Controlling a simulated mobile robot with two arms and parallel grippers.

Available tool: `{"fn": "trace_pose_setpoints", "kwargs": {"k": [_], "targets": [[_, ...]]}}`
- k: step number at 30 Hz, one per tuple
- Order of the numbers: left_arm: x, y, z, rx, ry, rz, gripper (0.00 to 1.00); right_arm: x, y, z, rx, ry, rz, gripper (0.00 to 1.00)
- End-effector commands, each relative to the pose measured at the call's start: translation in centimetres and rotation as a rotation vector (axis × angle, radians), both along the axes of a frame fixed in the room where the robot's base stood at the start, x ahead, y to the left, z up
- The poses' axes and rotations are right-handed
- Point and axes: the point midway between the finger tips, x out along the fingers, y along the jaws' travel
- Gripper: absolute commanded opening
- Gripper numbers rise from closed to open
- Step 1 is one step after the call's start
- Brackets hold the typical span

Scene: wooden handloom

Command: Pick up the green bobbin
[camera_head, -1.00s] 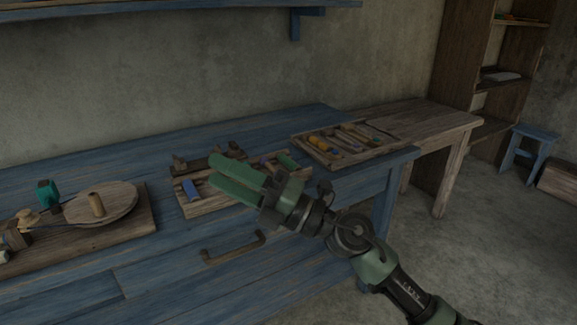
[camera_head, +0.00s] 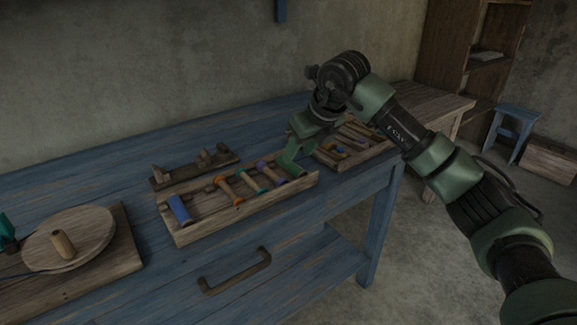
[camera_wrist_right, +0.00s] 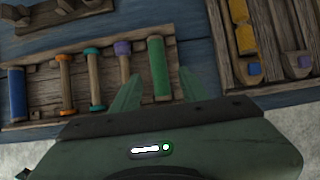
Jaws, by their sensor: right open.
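The green bobbin (camera_wrist_right: 158,68) lies at the right end of a wooden tray in the right wrist view. My right gripper (camera_wrist_right: 160,76) is open, with one finger on each side of the bobbin in that view. I cannot tell whether the fingers touch it or how far above it they are. In the head view my right gripper (camera_head: 291,158) points down at the right end of the tray (camera_head: 212,231) and hides the green bobbin there. My left gripper is not in view.
The tray also holds a blue bobbin (camera_head: 180,210) and several thinner spools. A second tray (camera_head: 330,160) with yellow and blue pieces stands to the right, close by. A wooden rack (camera_head: 195,166) lies behind. A round wooden disc (camera_head: 90,235) stands at the left.

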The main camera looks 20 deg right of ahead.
Motion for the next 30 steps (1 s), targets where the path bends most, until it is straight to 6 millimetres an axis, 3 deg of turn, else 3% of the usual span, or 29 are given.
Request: {"fn": "trace_pose_setpoints", "kwargs": {"k": [9,18,23,30], "targets": [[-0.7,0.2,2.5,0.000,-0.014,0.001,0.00,1.8,0.8,-4.1,0.003,0.001,0.002,0.44],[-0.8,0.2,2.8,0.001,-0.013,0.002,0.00,2.1,0.9,-4.4,0.003,-0.001,0.002,0.44],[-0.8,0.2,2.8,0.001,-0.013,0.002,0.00,2.1,0.9,-4.4,0.003,-0.001,0.002,0.00],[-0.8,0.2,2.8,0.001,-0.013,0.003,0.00,2.1,0.9,-4.4,0.003,-0.001,0.002,0.00]]}}
